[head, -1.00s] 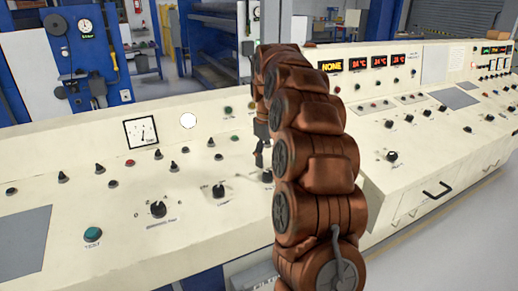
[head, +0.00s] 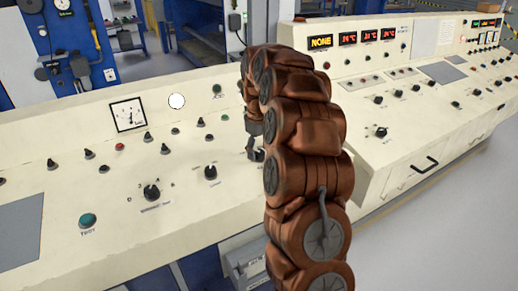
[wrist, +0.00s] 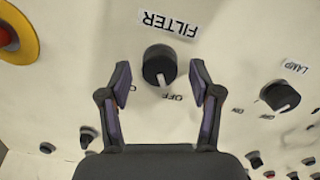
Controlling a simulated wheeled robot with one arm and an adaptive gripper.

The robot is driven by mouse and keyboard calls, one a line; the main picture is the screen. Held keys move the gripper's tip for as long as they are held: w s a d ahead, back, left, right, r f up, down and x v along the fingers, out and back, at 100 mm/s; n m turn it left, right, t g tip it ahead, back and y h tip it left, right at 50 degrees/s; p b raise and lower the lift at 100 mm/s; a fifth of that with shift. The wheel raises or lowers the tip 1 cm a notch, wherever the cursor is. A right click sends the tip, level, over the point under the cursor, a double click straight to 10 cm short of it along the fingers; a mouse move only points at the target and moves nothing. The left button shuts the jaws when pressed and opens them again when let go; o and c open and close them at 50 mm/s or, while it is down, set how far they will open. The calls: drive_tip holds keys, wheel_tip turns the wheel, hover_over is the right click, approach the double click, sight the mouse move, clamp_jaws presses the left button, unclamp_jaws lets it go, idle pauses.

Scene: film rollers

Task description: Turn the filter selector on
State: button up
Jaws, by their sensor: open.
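The filter selector (wrist: 160,65) is a round black knob on the cream panel, below an upside-down FILTER label (wrist: 168,23) in the wrist view. Its pale pointer mark faces the OFF lettering. My gripper (wrist: 162,76) is open, with one finger on each side of the knob and a gap on both sides. I cannot tell how far the fingertips are above the panel. In the head view my gripper (head: 256,153) is low over the left console, partly behind my arm.
A lamp knob (wrist: 280,95) is right of the filter selector in the wrist view. A red button with a yellow ring (wrist: 18,35) is at upper left. In the head view, the left console (head: 100,215) carries several other knobs, a gauge (head: 128,114) and a green button (head: 88,220).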

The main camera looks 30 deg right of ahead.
drive_tip(key=c, duration=1.1)
drive_tip(key=shift+c, duration=0.2)
drive_tip(key=shift+f+m+b, duration=0.1)
drive_tip(key=shift+m+b, duration=0.2)
drive_tip(key=shift+f+m+b, duration=0.1)
drive_tip(key=shift+m+b, duration=0.3)
drive_tip(key=shift+m, duration=0.1)
drive_tip(key=m+b, duration=0.2)
drive_tip(key=m, duration=0.2)
drive_tip(key=shift+y, duration=0.3)
drive_tip(key=m+b, duration=0.2)
drive_tip(key=m, duration=0.4)
drive_tip(key=shift+d, duration=0.1)
drive_tip(key=shift+r+b, duration=0.2)
drive_tip(key=shift+b, duration=0.1)
drive_tip(key=o, duration=1.1)
